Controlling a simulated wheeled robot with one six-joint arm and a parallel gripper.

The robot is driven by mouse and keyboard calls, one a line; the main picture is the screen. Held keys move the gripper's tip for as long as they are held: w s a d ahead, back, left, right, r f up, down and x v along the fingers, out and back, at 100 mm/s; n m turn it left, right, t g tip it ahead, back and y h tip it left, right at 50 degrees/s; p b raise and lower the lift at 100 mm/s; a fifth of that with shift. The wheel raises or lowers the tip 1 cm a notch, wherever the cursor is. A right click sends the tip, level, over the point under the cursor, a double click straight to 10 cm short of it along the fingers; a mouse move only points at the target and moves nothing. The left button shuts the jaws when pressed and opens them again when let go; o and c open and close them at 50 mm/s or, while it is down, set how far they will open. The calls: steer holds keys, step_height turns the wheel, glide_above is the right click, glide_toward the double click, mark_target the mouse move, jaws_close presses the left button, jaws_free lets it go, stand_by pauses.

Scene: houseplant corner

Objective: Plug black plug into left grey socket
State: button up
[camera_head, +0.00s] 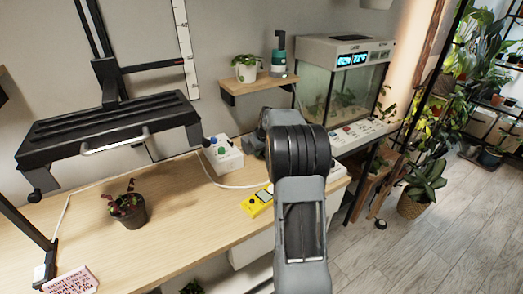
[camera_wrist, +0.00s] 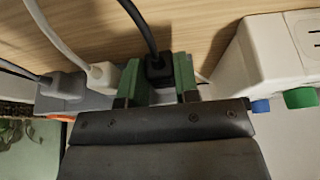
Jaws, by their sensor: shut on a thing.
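In the wrist view, a black plug (camera_wrist: 158,70) with a black cord sits between the green fingers of my gripper (camera_wrist: 158,88), which is shut on it. To its left, a white plug (camera_wrist: 102,75) and a grey plug (camera_wrist: 62,88) with cords stand in a row at a grey block (camera_wrist: 92,104), which looks like a socket strip. My gripper hides the front of the black plug, so I cannot tell whether it touches a socket. No empty socket opening shows clearly on the grey block. In the head view my arm hides the gripper and the plugs.
A white box with coloured knobs (camera_wrist: 262,50) is close on the right; it also stands on the bench in the head view (camera_head: 222,156). A yellow meter (camera_head: 258,203) and a potted plant (camera_head: 128,212) are on the bench. A fish tank (camera_head: 342,88) stands behind.

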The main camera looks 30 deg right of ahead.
steer(key=shift+w, duration=0.15)
steer(key=o, duration=1)
steer(key=shift+r, duration=0.1)
steer(key=p+v, duration=0.1)
steer(key=v, duration=1.2)
steer(key=shift+r, duration=0.3)
